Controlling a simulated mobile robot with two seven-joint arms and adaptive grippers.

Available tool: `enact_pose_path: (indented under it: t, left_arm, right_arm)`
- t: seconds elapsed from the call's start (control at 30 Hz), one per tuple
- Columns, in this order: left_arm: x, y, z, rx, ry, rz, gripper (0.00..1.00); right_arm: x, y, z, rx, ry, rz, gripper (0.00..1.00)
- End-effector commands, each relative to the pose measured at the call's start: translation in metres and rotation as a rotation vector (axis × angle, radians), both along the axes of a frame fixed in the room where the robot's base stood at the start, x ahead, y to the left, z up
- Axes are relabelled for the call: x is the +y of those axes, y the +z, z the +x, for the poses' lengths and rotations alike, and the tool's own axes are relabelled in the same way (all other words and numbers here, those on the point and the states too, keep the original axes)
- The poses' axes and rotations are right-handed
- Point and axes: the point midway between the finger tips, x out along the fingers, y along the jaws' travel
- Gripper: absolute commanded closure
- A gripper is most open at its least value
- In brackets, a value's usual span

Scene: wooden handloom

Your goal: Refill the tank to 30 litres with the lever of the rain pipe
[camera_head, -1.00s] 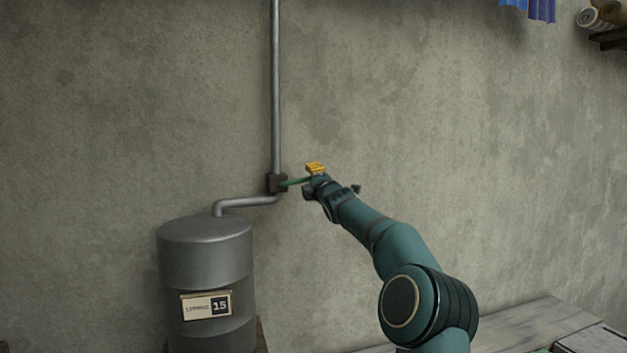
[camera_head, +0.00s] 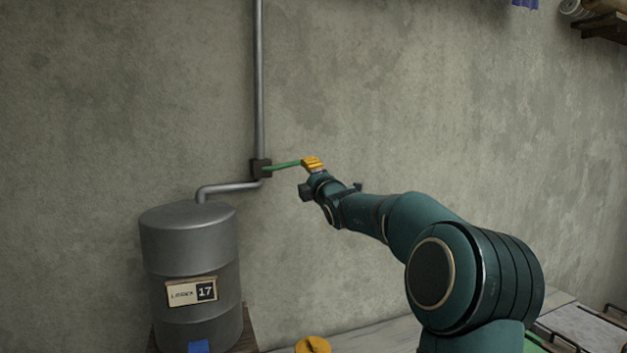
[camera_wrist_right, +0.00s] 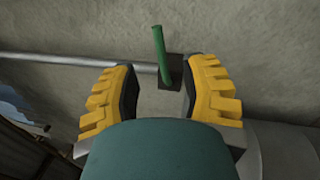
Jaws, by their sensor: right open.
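The grey tank (camera_head: 190,240) stands at the lower left in the head view. Its label (camera_head: 191,292) reads 17. The rain pipe (camera_head: 260,80) runs down the wall to a dark valve box (camera_head: 261,168), and a bent spout leads from there to the tank top. The green lever (camera_head: 282,165) sticks out of the box to the right, tilted slightly up. My right gripper (camera_head: 313,163) is at the lever's free end. In the wrist view its yellow fingers (camera_wrist_right: 163,68) are apart, with the lever (camera_wrist_right: 159,48) showing between and above their tips. Contact cannot be told. My left gripper is not in view.
A bench (camera_head: 365,335) runs along the wall at the bottom. A round yellow thing (camera_head: 313,345) shows at the bottom edge. A shelf with rolls (camera_head: 603,27) is at the top right. The wall around the lever is bare.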

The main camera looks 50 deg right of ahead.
Motion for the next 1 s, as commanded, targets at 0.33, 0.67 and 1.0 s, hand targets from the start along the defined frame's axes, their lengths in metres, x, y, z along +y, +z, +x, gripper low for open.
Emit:
enact_pose_path:
  t: [0.33,0.67,1.0]
  left_arm:
    - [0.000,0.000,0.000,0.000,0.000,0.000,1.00]
    - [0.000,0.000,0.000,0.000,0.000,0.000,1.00]
    - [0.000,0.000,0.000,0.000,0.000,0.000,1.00]
  right_arm:
    - [0.011,-0.005,-0.021,0.001,0.000,0.000,0.56]
    - [0.011,-0.005,-0.021,0.001,0.000,0.000,0.56]
    - [0.011,-0.005,-0.021,0.000,0.000,0.000,0.56]
